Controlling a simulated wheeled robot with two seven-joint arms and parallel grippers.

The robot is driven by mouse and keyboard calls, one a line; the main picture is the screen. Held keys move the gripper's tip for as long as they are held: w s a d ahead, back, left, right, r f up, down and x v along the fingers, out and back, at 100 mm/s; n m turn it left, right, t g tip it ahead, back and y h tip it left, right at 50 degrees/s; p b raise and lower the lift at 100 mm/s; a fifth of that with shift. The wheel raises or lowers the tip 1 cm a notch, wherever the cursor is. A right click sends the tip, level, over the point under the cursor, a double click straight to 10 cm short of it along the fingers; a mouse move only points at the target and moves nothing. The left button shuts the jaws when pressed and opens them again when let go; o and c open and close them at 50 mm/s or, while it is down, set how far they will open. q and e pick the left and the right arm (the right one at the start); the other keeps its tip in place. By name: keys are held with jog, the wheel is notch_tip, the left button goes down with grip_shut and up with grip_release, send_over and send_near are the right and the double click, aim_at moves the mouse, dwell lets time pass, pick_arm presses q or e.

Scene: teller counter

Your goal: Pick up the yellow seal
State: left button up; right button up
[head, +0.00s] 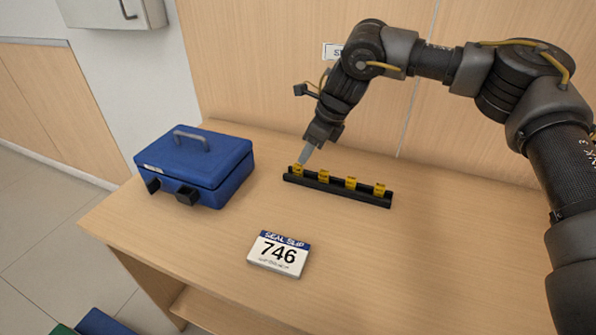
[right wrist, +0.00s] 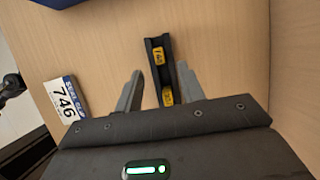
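Several yellow seals stand upright in a row in a black rack (head: 338,190) on the counter. The leftmost seal (head: 298,170) is right by the fingertips of my right gripper (head: 306,156), which points down from above. In the right wrist view, the right gripper (right wrist: 160,72) is open, with one finger on each side of the rack. Two seals show there, one farther off (right wrist: 159,57) and one nearer (right wrist: 168,97); nothing is seen held. The other seals are hidden by the gripper body in that view. My left gripper is not in view.
A blue cash box (head: 195,163) with a handle stands left of the rack. A white slip block marked 746 (head: 278,254) lies in front of the rack. A wooden panel rises behind the counter (head: 400,255). The counter's front right is clear.

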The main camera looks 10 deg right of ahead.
aim_at(298, 165)
jog(key=shift+a+x, duration=0.1)
jog(key=shift+x, duration=1.2)
jog(key=shift+a+x, duration=0.15)
jog(key=shift+x, duration=1.2)
jog(key=shift+r, duration=0.15)
grip_shut()
